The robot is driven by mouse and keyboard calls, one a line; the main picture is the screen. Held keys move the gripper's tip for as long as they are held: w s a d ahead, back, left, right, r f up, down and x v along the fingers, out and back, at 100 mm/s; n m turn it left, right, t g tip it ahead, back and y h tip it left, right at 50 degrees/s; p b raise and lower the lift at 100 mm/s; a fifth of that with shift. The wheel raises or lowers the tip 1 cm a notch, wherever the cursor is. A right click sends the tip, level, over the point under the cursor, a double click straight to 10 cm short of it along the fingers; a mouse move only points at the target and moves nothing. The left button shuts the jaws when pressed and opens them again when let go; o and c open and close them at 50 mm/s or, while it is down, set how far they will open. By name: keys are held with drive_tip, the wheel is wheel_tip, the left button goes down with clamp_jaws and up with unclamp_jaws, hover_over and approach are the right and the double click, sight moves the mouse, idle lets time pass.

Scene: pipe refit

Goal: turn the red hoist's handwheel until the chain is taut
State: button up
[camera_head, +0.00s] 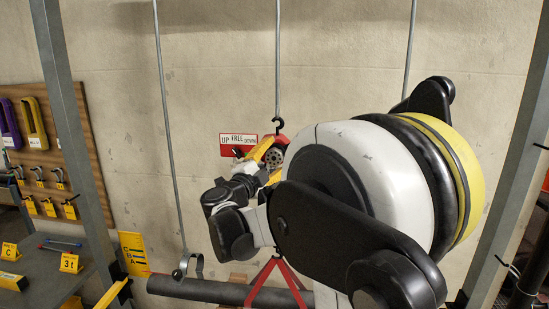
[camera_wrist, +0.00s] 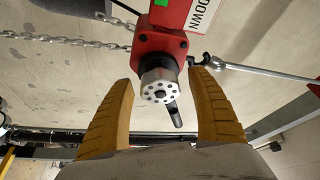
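The red hoist (camera_head: 282,141) hangs from a hook on a rod in the head view, partly hidden by my arm and gripper. Its red housing (camera_wrist: 157,42) fills the top middle of the wrist view. The handwheel (camera_wrist: 160,86) is a silver disc with holes and a dark crank handle, pointing toward the lower right there. My gripper (camera_wrist: 160,77) is open. Its yellow fingers stand left and right of the handwheel, with visible gaps on both sides. Chain strands (camera_wrist: 62,41) run left from the hoist; one looks slightly curved. How tight they are, I cannot tell.
An UP/FREE/DOWN sign (camera_head: 238,144) is beside the hoist. A red sling (camera_head: 264,273) holds a dark pipe (camera_head: 215,290) below. A rod with a clamp (camera_head: 187,266) hangs at left. Grey posts (camera_head: 70,125) flank the area; a tool board (camera_head: 62,150) and bench are left.

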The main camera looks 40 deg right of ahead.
drive_tip(key=v, duration=1.2)
idle(0.3)
